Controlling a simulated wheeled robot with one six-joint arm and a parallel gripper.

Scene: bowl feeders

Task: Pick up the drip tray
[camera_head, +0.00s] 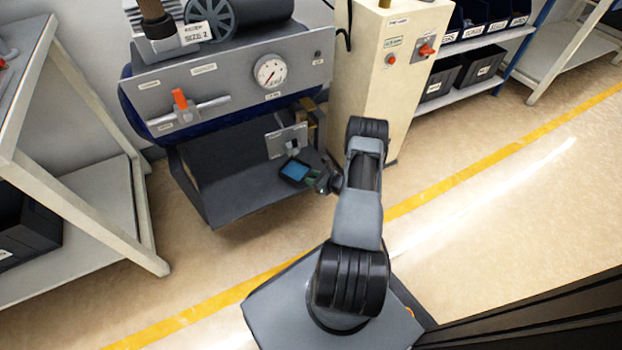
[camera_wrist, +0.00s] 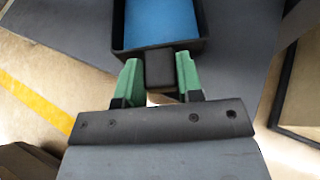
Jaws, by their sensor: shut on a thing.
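The drip tray (camera_head: 295,170) is a small dark tray with a blue inside. It is at the front right of the dark grey shelf under the machine. In the wrist view the tray (camera_wrist: 205,45) is at the top, with a black block-like handle (camera_wrist: 160,70) on its near side. My gripper (camera_wrist: 160,75) has green fingers, one on each side of this handle, and is shut on it. In the head view my gripper (camera_head: 316,181) reaches in from the right at the tray's near edge. I cannot tell whether the tray touches the shelf.
The dark shelf (camera_head: 225,185) has bare room left of the tray. A grey plate with a latch (camera_head: 287,140) stands just behind the tray. A cream cabinet (camera_head: 375,70) stands to the right. A white rack (camera_head: 85,190) is at the left. A yellow line (camera_head: 470,170) crosses the floor.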

